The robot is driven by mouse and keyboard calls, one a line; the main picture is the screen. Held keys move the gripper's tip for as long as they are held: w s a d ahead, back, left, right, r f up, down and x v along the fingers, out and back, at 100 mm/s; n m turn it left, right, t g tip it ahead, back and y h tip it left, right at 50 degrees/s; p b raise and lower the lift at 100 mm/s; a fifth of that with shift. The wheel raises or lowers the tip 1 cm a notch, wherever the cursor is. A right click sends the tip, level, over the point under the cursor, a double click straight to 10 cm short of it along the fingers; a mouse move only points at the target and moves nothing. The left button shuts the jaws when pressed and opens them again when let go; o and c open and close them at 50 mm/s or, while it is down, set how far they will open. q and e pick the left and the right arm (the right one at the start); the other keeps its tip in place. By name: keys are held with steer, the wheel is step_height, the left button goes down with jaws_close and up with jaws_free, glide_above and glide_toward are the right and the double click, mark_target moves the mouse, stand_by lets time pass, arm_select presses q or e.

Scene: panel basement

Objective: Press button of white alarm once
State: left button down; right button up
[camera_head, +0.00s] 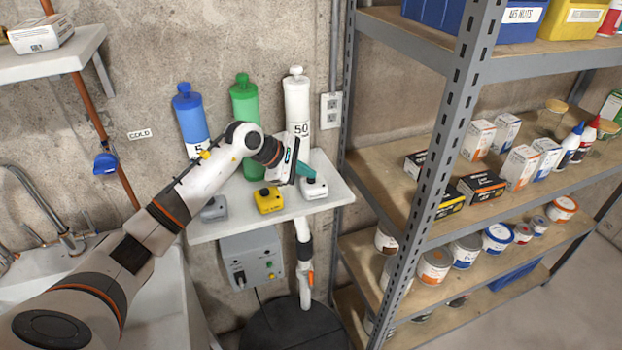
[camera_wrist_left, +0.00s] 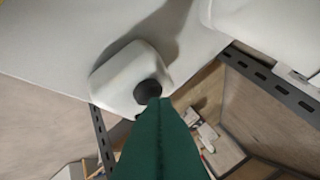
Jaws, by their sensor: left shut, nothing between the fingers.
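The white alarm (camera_head: 314,187) sits at the right end of a white wall shelf, a small box with a dark round button on top. My left gripper (camera_head: 306,172) is shut and empty, its green fingertips right at the alarm's button. In the left wrist view the white alarm (camera_wrist_left: 125,80) shows its dark button (camera_wrist_left: 148,92), and the green fingers (camera_wrist_left: 160,125) end at the button's edge, overlapping it in the picture. I cannot tell whether they press it. A yellow alarm (camera_head: 268,200) and a grey alarm (camera_head: 214,209) stand to the left. My right gripper is out of view.
Blue (camera_head: 190,118), green (camera_head: 244,100) and white (camera_head: 297,105) bottles stand along the back of the wall shelf (camera_head: 335,190). A metal rack (camera_head: 440,130) with cans and boxes stands close on the right. A sink (camera_head: 60,265) is at the left.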

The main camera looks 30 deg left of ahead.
mark_target(306, 183)
arm_select(q)
steer(key=shift+f, duration=0.2)
steer(key=shift+r, duration=0.85)
step_height(306, 183, up, 5)
steer(key=p, duration=0.2)
steer(key=shift+p, duration=0.3)
stand_by(0.9)
